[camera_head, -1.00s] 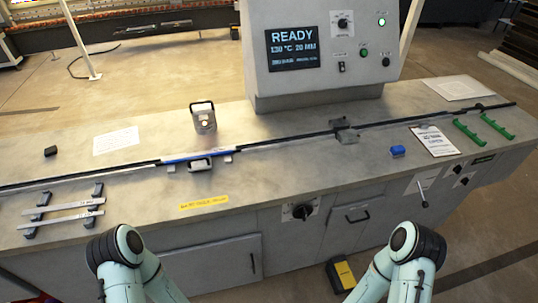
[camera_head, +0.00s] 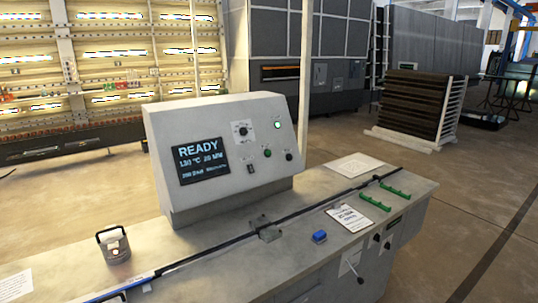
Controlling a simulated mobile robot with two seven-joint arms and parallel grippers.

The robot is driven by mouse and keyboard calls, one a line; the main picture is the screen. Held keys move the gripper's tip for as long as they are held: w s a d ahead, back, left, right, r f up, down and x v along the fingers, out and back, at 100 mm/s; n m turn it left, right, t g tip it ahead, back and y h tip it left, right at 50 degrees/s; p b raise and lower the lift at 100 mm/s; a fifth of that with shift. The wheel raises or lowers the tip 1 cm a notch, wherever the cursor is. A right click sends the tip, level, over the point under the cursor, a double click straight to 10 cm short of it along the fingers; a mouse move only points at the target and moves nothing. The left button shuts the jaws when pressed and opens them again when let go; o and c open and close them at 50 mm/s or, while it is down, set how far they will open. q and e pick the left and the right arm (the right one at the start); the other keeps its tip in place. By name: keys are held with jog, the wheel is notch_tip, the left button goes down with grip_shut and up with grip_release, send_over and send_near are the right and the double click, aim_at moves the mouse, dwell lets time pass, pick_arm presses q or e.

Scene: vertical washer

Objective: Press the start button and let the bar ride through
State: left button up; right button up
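The control box (camera_head: 222,205) stands at the back of the bench, and its screen (camera_head: 202,161) reads READY, 130 °C, 20 MM. A green button (camera_head: 267,153) sits on its sloped face, below a lit green lamp (camera_head: 277,125) and beside a black knob (camera_head: 289,157). Which one is the start button cannot be read. A blue-and-pale bar (camera_head: 128,285) lies on the dark track (camera_head: 318,208) at the lower left, partly cut off by the frame. Neither of my grippers is in view.
A grey block (camera_head: 265,228) sits on the track in front of the control box. Open floor lies to the right.

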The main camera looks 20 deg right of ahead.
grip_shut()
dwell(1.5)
